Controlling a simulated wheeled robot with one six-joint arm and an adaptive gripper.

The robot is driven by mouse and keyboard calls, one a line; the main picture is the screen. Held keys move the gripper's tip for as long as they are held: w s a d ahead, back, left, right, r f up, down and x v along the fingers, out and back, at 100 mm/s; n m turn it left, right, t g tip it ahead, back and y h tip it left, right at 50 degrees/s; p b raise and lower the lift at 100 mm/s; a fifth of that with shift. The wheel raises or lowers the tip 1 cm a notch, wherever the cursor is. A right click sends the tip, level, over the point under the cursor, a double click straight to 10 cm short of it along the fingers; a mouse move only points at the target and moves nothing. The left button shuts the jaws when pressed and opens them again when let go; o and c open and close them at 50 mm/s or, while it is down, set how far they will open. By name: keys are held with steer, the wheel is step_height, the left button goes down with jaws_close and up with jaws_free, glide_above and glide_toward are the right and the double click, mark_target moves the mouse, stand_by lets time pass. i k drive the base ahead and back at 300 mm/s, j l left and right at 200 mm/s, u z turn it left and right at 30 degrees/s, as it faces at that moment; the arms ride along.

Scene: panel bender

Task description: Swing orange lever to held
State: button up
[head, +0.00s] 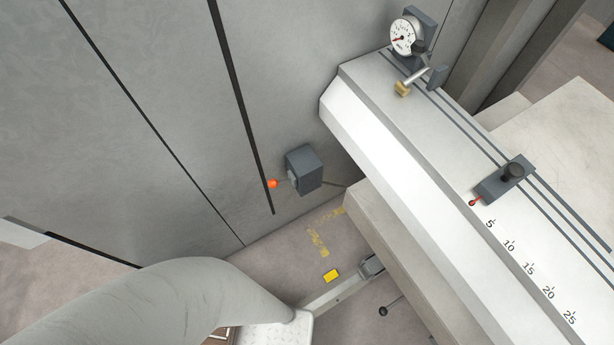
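The orange lever knob (272,184) shows in the head view, left of a dark grey box (304,170) on the grey machine panel. A short pale hub or stem joins the knob to the box, and the lever points left in the picture. Any label for its positions is too small to see or hidden. My pale arm fills the lower left of the view, well below the lever and apart from it. My gripper is not in view, so its opening and anything in it cannot be seen.
A pale beam (430,150) with a numbered scale runs right of the lever, carrying a dial gauge (402,38), a brass-tipped part (402,89) and a dark slider (503,180). The panel left of the lever is clear.

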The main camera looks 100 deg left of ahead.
mark_target(274, 183)
steer(key=i+l+u, duration=0.15)
steer(key=l, duration=0.15)
steer(key=l+u, duration=0.1)
steer(key=l, duration=0.2)
steer(key=i+l+u, duration=0.15)
steer(key=l, duration=0.15)
steer(key=u, duration=2.35)
